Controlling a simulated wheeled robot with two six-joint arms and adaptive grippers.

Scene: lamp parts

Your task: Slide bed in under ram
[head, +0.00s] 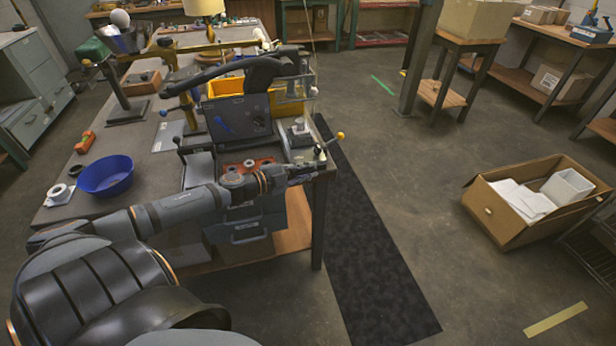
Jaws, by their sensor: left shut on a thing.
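The press stands at the right front corner of the workbench (60,211), with a dark panel (240,118) and a clear guarded bay beside it. A grey block that looks like the ram tooling (299,132) shows inside the bay. A lever with a yellow ball (340,135) sticks out at the right. My left gripper (312,166) reaches from the left to the front of this bay. It is shut on a small part at the bay's front edge, apparently the bed; its fingers hide most of it. How far the bed is under the ram cannot be told. My right gripper is not in view.
A blue bowl (106,176), a white tape roll (59,193) and an orange tool (85,142) lie at the bench's left. A yellow bin (226,86) stands behind the panel. A cardboard box (535,200) is on the floor at right. The dark floor mat (370,250) is clear.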

